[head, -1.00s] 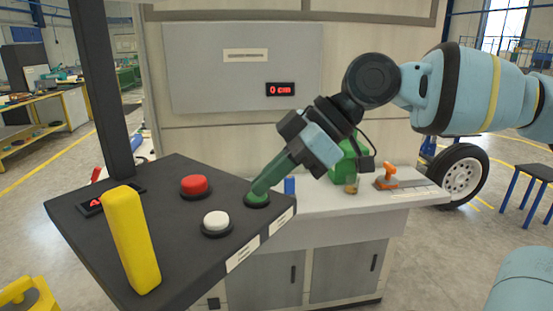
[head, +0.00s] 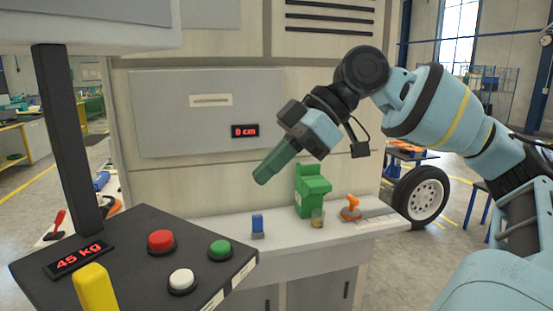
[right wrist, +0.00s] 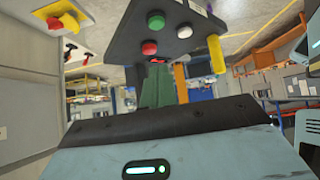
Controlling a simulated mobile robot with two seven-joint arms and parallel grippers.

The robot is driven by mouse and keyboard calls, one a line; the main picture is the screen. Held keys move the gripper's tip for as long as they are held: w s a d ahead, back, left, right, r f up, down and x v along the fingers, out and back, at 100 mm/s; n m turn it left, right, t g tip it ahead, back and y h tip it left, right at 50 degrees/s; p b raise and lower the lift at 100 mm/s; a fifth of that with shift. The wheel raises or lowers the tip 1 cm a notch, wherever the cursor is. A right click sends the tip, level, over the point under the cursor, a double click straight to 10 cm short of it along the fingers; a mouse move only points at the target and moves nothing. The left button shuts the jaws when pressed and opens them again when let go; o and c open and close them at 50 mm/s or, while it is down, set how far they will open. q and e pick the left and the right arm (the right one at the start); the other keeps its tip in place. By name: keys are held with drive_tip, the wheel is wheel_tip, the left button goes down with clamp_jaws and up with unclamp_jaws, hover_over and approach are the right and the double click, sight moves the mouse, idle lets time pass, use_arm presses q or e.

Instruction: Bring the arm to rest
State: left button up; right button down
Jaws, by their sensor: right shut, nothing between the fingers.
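My right arm comes in from the right in the head view. Its gripper (head: 264,174) has green fingers, shut and empty, pointing down and left. It is in the air, above and to the right of the black control panel (head: 120,270), apart from the green button (head: 220,249). The right wrist view shows the shut green fingers (right wrist: 158,80) with the green button (right wrist: 156,20) beyond them. My left gripper is not in view.
A yellow post (head: 96,290) stands at the panel's front. A white counter (head: 285,236) behind holds a blue item (head: 257,226), a green device (head: 311,190) and an orange-handled tool (head: 352,207). A wall display (head: 245,131) reads "0 cm". A tyre (head: 421,196) stands at right.

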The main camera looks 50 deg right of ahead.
drive_tip(key=shift+s+d+r, duration=0.2)
drive_tip(key=shift+d+r, duration=0.1)
idle(0.4)
drive_tip(key=w+d+f+m+t, duration=0.1)
drive_tip(key=w+d+f+m, duration=0.3)
drive_tip(key=f, duration=0.6)
drive_tip(key=w+d+f+t, duration=0.1)
drive_tip(key=w+d+f, duration=0.1)
drive_tip(key=w+f, duration=0.6)
drive_tip(key=s+f+m+t+h, duration=0.1)
drive_tip(key=s+f+m, duration=0.1)
drive_tip(key=f, duration=1)
drive_tip(key=s+f+m+h, duration=0.1)
drive_tip(key=s+f+h, duration=0.1)
drive_tip(key=f, duration=0.9)
drive_tip(key=s+a+f+m+h, duration=0.1)
drive_tip(key=s+a+f, duration=0.35)
drive_tip(key=f, duration=0.35)
drive_tip(key=s+a+f+m+h, duration=0.1)
drive_tip(key=s+a+f, duration=0.2)
drive_tip(key=s+f, duration=0.45)
drive_tip(key=s+a+f+t, duration=0.1)
drive_tip(key=s+a+f, duration=0.5)
drive_tip(key=s+a, duration=0.3)
drive_tip(key=a, duration=0.3)
drive_tip(key=shift+s+f+h, duration=0.3)
